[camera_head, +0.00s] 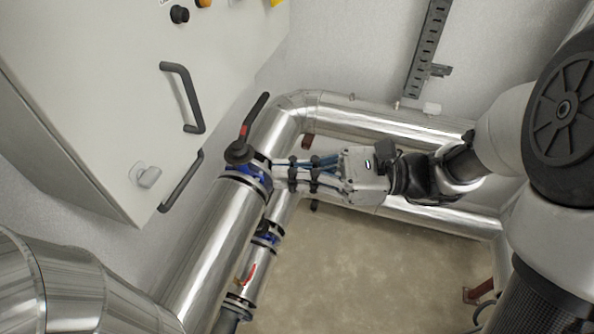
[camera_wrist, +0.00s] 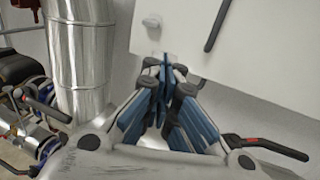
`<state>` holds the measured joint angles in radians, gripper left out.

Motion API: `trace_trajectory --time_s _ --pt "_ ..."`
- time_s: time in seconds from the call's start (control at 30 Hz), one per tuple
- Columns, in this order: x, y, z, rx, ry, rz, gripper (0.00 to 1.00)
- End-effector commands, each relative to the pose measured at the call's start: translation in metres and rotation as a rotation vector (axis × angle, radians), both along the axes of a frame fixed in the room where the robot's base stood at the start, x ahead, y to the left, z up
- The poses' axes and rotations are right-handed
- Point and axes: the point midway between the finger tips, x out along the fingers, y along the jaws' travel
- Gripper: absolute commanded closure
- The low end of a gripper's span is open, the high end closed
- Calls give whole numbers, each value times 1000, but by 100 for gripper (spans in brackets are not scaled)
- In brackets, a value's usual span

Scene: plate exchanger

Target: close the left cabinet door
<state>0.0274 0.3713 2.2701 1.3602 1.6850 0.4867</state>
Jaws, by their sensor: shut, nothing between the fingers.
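A white cabinet (camera_head: 100,60) fills the upper left of the head view. One black bar handle (camera_head: 190,97) is on its face, and a second dark handle (camera_head: 180,182) shows by its lower right edge. A small pale knob (camera_head: 147,176) sits near the lower corner. Which panel is the left door, and how far it stands open, I cannot tell. My gripper (camera_head: 277,172) is shut and empty, pointing left above the pipes, right of the cabinet. In the wrist view, the closed blue-padded fingertips (camera_wrist: 163,62) appear by the white panel's (camera_wrist: 260,45) lower edge; contact is unclear.
A valve with a red-and-black lever (camera_head: 245,130) rises between my fingertips and the cabinet. Silver pipes (camera_head: 215,240) run below and around my gripper. A slotted metal rail (camera_head: 427,50) is on the back wall. Bare floor (camera_head: 360,260) shows between the pipes.

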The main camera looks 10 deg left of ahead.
Motion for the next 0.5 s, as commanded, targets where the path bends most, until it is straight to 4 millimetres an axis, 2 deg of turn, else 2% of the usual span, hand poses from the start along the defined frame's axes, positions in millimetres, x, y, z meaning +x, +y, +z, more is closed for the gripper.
trace_trajectory --time_s 0.23,0.5 --pt "-17 66 2 1 1 11 100" --pt "-27 144 0 -2 0 9 100"
